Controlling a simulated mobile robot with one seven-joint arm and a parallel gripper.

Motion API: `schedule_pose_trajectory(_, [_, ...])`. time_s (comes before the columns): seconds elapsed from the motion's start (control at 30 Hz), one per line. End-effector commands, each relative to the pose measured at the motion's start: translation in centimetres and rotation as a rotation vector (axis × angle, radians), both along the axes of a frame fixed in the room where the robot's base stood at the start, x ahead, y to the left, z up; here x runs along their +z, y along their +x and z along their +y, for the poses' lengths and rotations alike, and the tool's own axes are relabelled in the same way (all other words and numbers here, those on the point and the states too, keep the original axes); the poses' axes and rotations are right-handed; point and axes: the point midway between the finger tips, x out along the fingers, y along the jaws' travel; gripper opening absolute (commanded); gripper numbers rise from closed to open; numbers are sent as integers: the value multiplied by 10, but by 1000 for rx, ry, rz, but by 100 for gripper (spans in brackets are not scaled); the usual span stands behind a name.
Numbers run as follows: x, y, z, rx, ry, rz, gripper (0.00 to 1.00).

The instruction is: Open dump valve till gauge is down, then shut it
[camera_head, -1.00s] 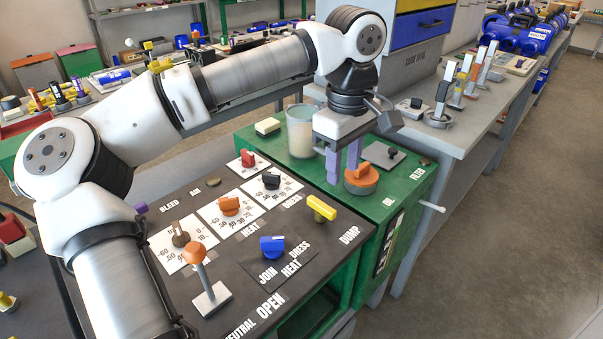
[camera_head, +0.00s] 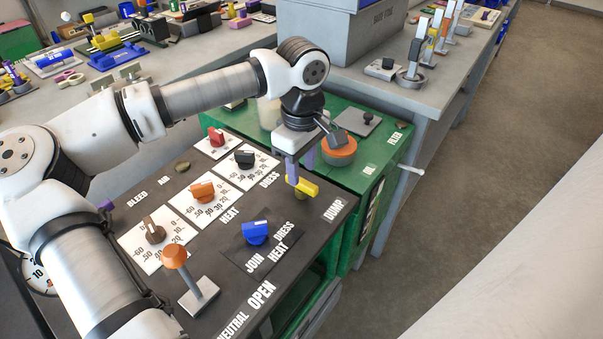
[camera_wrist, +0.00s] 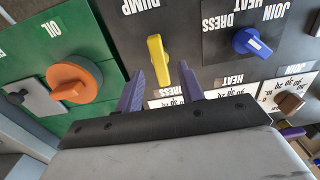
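The dump valve has a yellow bar handle (camera_head: 303,187) beside the DUMP label on the dark panel. It also shows in the wrist view (camera_wrist: 157,60), lengthwise between the lines of my two fingers. My gripper (camera_head: 300,172) is open, with its purple fingers just above and behind the handle. In the wrist view my gripper (camera_wrist: 160,88) is empty, and contact with the handle cannot be made out. A white round gauge (camera_head: 38,277) shows partly at the lower left, cut across by my arm; its needle cannot be read.
A blue knob (camera_head: 255,232), an orange knob (camera_head: 202,191) and a black knob (camera_head: 244,158) sit on the panel near the valve. An orange-topped lever (camera_head: 176,258) stands at the front. An orange oil cap (camera_head: 338,151) sits on the green tank behind.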

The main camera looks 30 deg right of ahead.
Motion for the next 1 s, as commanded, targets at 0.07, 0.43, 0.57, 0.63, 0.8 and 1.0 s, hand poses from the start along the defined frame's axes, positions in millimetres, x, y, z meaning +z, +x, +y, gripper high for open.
schedule_pose_trajectory(0.07, [-12,0,0,0,-1,2,38])
schedule_pose_trajectory(0.43, [-31,0,0,0,-1,0,38])
schedule_pose_trajectory(0.57, [-31,0,0,0,-1,0,38])
schedule_pose_trajectory(0.63, [-30,0,0,0,-1,0,30])
schedule_pose_trajectory(0.8, [-30,0,0,0,-1,0,8])
schedule_pose_trajectory(1.0, [-30,0,0,1,-1,0,0])
